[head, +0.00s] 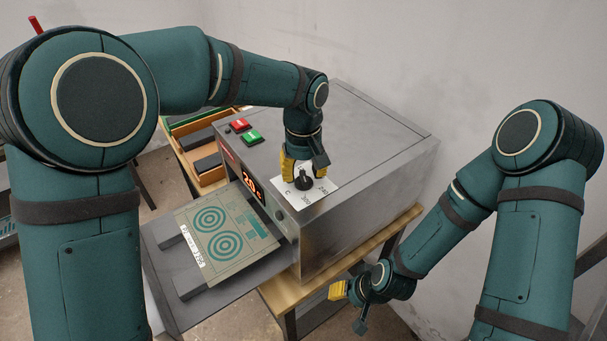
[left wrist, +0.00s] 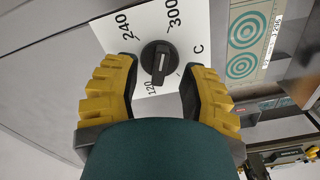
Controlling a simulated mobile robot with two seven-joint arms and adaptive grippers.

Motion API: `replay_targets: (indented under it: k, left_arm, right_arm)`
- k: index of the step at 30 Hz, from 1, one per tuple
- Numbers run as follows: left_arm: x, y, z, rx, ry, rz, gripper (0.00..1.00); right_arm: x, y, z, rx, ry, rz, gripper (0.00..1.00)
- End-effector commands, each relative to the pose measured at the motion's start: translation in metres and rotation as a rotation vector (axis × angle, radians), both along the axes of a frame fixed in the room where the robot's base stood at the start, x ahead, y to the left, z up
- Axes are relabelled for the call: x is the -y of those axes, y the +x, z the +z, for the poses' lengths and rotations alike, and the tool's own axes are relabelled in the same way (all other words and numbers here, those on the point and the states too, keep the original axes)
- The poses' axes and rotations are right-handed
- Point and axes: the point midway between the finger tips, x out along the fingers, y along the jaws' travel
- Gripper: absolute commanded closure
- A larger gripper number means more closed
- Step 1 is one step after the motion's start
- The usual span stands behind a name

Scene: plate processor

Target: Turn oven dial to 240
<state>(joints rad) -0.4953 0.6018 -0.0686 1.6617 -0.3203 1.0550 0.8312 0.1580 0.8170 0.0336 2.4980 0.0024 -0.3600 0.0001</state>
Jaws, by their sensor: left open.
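The black oven dial (head: 304,183) sits on a white scale plate (head: 327,188) on top of the grey oven. In the left wrist view the dial (left wrist: 159,62) shows its raised handle, with the narrow end toward the 120 mark; 240, 300 and C are also readable. My left gripper (head: 303,172) is open and points down at the dial. In the left wrist view its yellow-backed fingers (left wrist: 160,76) stand on either side of the dial, with gaps visible. My right gripper (head: 347,308) hangs low at the right of the oven, open and empty.
The oven (head: 370,130) stands on a wooden-edged table (head: 395,232). A red button (head: 238,125) and green button (head: 250,138) are on its top. A red display (head: 252,185) is on its front. A plate with ringed patterns (head: 255,252) lies on the extended tray.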

Motion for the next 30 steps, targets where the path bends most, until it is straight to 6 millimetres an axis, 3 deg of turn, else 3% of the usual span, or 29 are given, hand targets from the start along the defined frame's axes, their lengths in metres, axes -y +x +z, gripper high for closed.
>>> replay_targets:
  k: [5,14,17,18,30]
  left_arm:
    - [-0.0001,0.0001,-0.0114,0.0,-0.001,0.0,0.58]
    - [0.0,0.0001,-0.0129,0.001,-0.001,0.0,0.58]
    - [0.0,0.0001,-0.0129,0.001,-0.001,0.0,0.86]
    - [0.0,0.0001,-0.0128,0.001,-0.001,0.0,1.0]
    - [-0.0001,-0.0001,-0.0134,0.0,0.0,0.009,1.0]
  right_arm:
    - [0.0,-0.0001,-0.0002,0.0,0.0,0.0,0.53]
    - [0.0,-0.0001,-0.0002,0.0,0.0,0.0,0.53]
    - [0.0,0.0,-0.0002,0.0,0.0,0.0,0.53]
    - [0.0,0.0,-0.0002,0.0,0.0,0.0,0.53]
    - [0.0001,0.0,-0.0004,0.0,0.0,0.0,0.53]
